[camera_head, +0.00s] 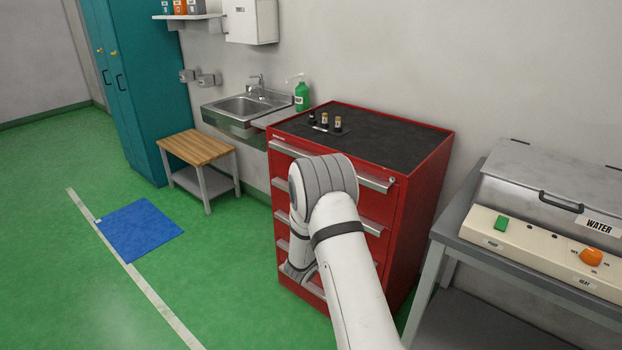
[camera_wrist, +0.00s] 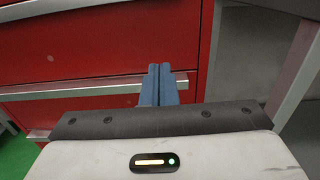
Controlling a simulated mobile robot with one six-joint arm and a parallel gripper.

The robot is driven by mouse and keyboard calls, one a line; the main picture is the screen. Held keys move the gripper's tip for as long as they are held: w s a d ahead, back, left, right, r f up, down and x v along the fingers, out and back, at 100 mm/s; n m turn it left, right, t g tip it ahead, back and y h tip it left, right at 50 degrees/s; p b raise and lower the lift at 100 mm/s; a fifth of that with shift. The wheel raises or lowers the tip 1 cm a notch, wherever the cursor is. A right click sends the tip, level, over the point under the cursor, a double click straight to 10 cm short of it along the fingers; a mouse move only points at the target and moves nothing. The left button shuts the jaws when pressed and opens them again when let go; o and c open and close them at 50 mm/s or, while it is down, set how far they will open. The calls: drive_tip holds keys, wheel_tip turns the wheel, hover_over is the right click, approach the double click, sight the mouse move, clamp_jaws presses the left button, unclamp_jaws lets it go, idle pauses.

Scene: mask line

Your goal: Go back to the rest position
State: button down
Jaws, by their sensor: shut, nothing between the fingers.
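My gripper (camera_wrist: 159,84) shows in the wrist view with its two blue fingers together and nothing between them. It points at the front of the red drawer cabinet (camera_wrist: 105,40), whose grey drawer handle (camera_wrist: 90,86) shows behind the fingers. I cannot tell whether the fingers touch the handle. In the head view my white arm is bent in front of the red cabinet (camera_head: 425,205), and the gripper itself is hidden behind the arm. The cabinet's drawers look shut where they show.
Small bottles stand on the cabinet's black top. A grey table (camera_head: 447,225) with a water bath (camera_head: 545,190) stands close on the right. A sink (camera_head: 243,107), a wooden-topped bench (camera_head: 197,147) and a blue mat (camera_head: 140,232) are on the left. Green floor is free at the front left.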

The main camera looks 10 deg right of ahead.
drive_tip(key=s+d+r+m+g+y+p, duration=0.1)
drive_tip(key=s+r+m+g, duration=0.5)
drive_tip(key=s, duration=0.4)
drive_tip(key=s+d+r+m+g+y+p, duration=0.1)
drive_tip(key=s+d+r+m+g, duration=0.1)
drive_tip(key=s+r+m+g, duration=0.5)
drive_tip(key=s+a+r+m+t+y, duration=0.1)
drive_tip(key=s+a+r+m+y, duration=0.1)
drive_tip(key=s+a+m+y, duration=0.2)
drive_tip(key=s+a+r+m+t+y+p, duration=0.1)
drive_tip(key=s+a+r+m+t+y, duration=0.1)
drive_tip(key=s+a, duration=0.5)
drive_tip(key=s+a+r+m+t+y+p, duration=0.1)
drive_tip(key=s+a+r+m+y, duration=0.2)
drive_tip(key=s+a+m+y, duration=0.3)
drive_tip(key=s, duration=0.2)
drive_tip(key=shift+s+r+t, duration=0.3)
drive_tip(key=shift+r+t, duration=0.05)
drive_tip(key=shift+t, duration=0.05)
